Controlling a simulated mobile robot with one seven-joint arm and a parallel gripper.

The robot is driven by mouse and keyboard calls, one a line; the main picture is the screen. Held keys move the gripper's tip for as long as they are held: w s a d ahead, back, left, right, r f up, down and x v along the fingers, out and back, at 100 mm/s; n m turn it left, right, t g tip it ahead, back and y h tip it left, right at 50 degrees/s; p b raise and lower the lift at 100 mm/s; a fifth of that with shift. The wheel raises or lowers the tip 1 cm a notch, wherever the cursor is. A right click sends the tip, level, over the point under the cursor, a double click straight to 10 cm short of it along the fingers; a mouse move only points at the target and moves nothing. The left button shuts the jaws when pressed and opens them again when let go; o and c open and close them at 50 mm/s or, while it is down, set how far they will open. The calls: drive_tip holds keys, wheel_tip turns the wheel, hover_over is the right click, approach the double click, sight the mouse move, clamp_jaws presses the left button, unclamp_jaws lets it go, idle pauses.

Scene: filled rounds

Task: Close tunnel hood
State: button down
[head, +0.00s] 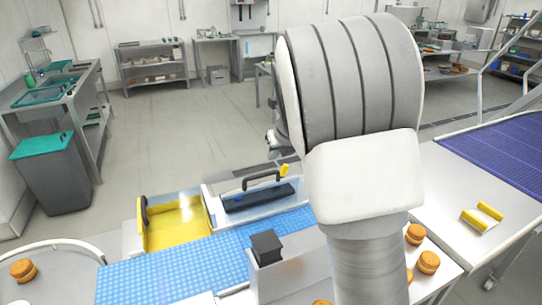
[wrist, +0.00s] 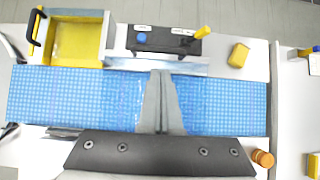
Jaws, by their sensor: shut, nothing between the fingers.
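A metal-framed, yellow-panelled box (head: 178,224), which looks like the tunnel hood, stands at the far side of the blue belt (head: 160,272). It has a dark handle (head: 143,211) on its left side. In the wrist view the yellow box (wrist: 75,43) is at the upper left, its dark handle (wrist: 38,28) at its outer left edge. It appears swung back clear of the belt. My gripper (wrist: 161,76) is shut and empty above the belt (wrist: 215,100), right of the yellow box and apart from it. In the head view my arm hides the gripper.
A box with a dark panel and black handle (head: 262,180) stands right of the yellow box; its yellow lever (wrist: 203,32) sticks up. A black-topped post (head: 266,247) is near the belt. Round filled buns (head: 428,262) lie at right. A yellow block (wrist: 239,55) is beyond the belt.

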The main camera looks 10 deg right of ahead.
approach(263, 175)
drive_tip(key=x, duration=0.5)
drive_tip(key=shift+w+a+r+b, duration=0.1)
drive_tip(key=shift+w+a+b, duration=0.05)
drive_tip(key=shift+w+b, duration=0.3)
drive_tip(key=shift+w+f, duration=0.2)
drive_tip(key=shift+f, duration=0.3)
drive_tip(key=shift+w+f, duration=0.15)
drive_tip(key=shift+f, duration=0.35)
drive_tip(key=shift+s+a, duration=0.1)
